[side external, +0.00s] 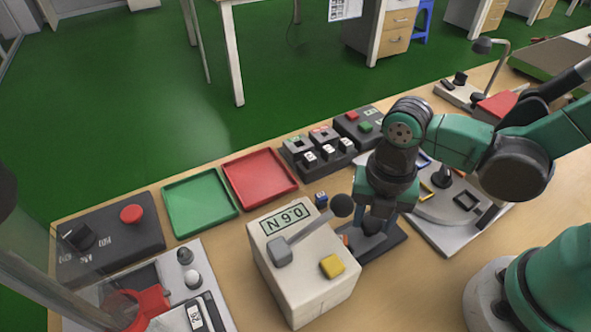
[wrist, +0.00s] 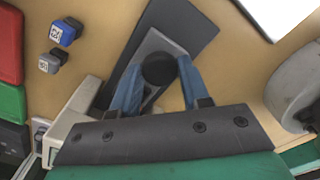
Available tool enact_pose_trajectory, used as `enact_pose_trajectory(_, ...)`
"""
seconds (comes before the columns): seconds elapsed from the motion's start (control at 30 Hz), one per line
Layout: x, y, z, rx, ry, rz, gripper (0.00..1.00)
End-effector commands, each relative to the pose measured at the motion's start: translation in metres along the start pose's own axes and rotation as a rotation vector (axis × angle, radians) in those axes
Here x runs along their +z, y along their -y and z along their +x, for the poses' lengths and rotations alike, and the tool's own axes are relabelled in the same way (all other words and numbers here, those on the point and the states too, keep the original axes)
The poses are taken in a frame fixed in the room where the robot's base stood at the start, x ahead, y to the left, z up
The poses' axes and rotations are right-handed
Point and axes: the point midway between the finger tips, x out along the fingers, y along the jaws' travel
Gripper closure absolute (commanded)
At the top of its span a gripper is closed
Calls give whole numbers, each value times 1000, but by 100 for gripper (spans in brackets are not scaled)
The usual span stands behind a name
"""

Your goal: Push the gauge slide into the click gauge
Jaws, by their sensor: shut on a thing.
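The click gauge (side external: 287,267) appears to be the cream box with an upside-down display reading "0.6 N", a yellow button and a black-balled lever on top. A dark flat track (side external: 387,243) lies on the table at its right side; it also shows in the wrist view (wrist: 196,28). The gauge slide appears to be the grey plate (wrist: 153,43) with a round black knob (wrist: 159,69) on this track. My gripper (wrist: 158,82) points down with its blue fingers on either side of the knob, shut on it. The fingertip contact is partly hidden in both views.
Green (side external: 200,203) and red (side external: 260,178) trays and dark switch boxes (side external: 317,153) stand along the far edge. A grey fixture (side external: 445,222) sits to the right of the track. Bare table lies in front of it.

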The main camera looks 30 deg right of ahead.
Motion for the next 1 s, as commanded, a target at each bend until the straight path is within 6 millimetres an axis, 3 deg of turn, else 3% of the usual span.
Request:
enact_pose_trajectory(0.1,0,0,0,1,1,1,100)
enact_pose_trajectory(0.13,0,0,0,1,1,1,57)
enact_pose_trajectory(0.23,0,0,0,1,1,1,28)
enact_pose_trajectory(0.67,0,0,-5,0,1,1,27)
enact_pose_trajectory(1.0,0,0,-38,0,1,1,27)
